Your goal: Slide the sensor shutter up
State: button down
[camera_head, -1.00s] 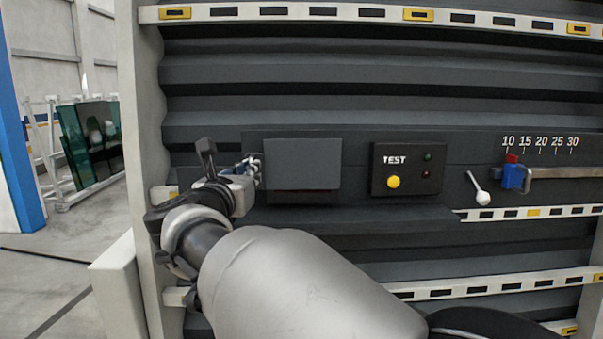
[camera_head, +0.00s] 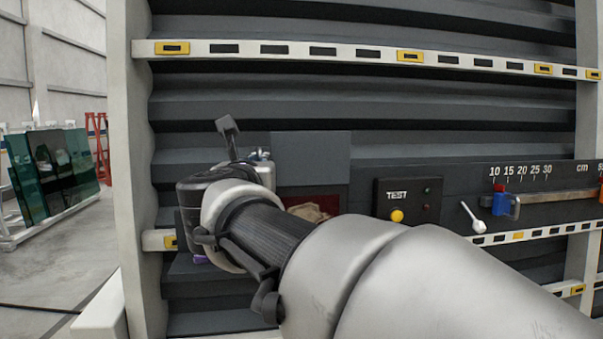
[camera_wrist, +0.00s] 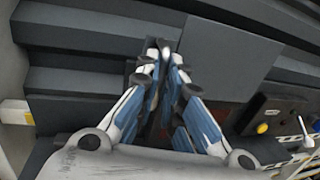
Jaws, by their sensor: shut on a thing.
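The sensor shutter (camera_head: 312,150) is a flat dark grey plate on the ribbed machine front. It stands raised, with a dark reddish opening (camera_head: 322,196) showing below it. My gripper (camera_head: 262,158) is at the shutter's left edge, its fingers mostly hidden behind my wrist. In the wrist view my gripper (camera_wrist: 163,52) has its fingers close together at the left edge of the shutter (camera_wrist: 218,58). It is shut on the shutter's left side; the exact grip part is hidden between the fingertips.
A black TEST box (camera_head: 407,200) with a yellow button sits right of the opening. Further right are a white-knobbed lever (camera_head: 474,218) and a blue-red slider (camera_head: 501,203) on a cm scale. A white frame post (camera_head: 135,170) stands at left.

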jog(key=c, duration=1.7)
grip_release()
jog(key=shift+s, duration=0.1)
jog(key=s, duration=1.2)
jog(key=shift+d, duration=0.3)
jog(key=s+d+f+n+g+y+b, duration=0.25)
jog(key=f+n+b, duration=0.35)
jog(key=f+n, duration=0.4)
jog(key=s+d+f+n+g+y+b, duration=0.1)
jog(key=d+f+n+b, duration=0.2)
jog(key=f+n+b, duration=0.65)
jog(key=s+d+f+n+g+y+b, duration=0.3)
jog(key=f+n, duration=0.4)
jog(key=f, duration=0.7)
jog(key=s+d+f+n+g+h+b, duration=0.2)
jog(key=s+d+f+n+b, duration=0.1)
jog(key=f, duration=0.7)
jog(key=s+d+f+n+g+h+b, duration=0.2)
jog(key=s+d+f+n+b, duration=0.1)
jog(key=s+d+f, duration=0.5)
jog(key=s+d+f+n+g+h+b, duration=0.3)
jog(key=s+d+f+b, duration=0.2)
jog(key=f, duration=0.8)
jog(key=shift+s+d+b, duration=0.3)
jog(key=shift+d+b, duration=0.05)
jog(key=shift+d, duration=0.25)
